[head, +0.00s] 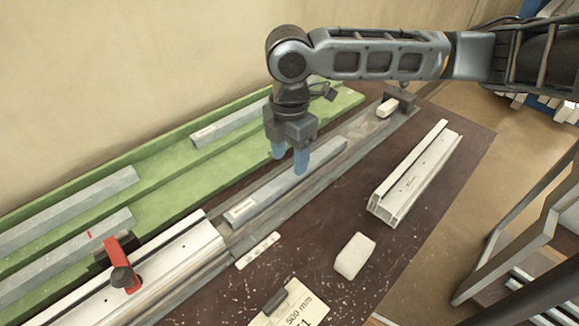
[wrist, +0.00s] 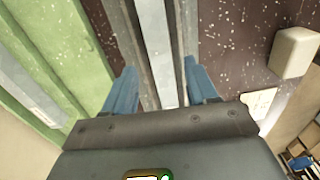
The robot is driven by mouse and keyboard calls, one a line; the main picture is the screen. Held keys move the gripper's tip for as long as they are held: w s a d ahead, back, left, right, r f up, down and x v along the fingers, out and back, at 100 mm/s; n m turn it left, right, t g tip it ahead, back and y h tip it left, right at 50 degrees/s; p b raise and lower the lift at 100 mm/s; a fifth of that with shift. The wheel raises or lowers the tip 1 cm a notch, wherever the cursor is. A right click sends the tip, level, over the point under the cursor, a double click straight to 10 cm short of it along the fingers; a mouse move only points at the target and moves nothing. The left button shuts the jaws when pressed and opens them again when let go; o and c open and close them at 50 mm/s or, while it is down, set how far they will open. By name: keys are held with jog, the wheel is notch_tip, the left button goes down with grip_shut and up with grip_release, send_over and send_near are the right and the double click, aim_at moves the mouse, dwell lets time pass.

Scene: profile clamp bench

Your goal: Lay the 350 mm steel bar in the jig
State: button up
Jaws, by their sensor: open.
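A grey steel bar (head: 285,185) with a pale label lies lengthwise in the channel of the jig (head: 345,160); the label is too small to read. Its left end is close to a white profile (head: 180,250) in the same jig. My gripper (head: 289,162) is open over the bar, blue fingers pointing down. In the wrist view the bar (wrist: 157,40) runs between the two spread fingers (wrist: 160,88), with a gap on each side. I cannot tell whether the fingertips reach down beside the bar or stay above it. Several other grey bars (head: 80,200) lie in the green tray (head: 165,185).
A red clamp (head: 121,262) sits on the white profile at left. An end stop (head: 399,100) with a small pale block (head: 387,108) is at the jig's far end. A loose white profile (head: 415,175), a white block (head: 355,256) and a 500 mm card (head: 290,305) lie on the dark bench.

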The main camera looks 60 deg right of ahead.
aim_at(290, 175)
notch_tip(290, 175, up, 8)
jog(key=shift+s, duration=0.1)
dwell(0.8)
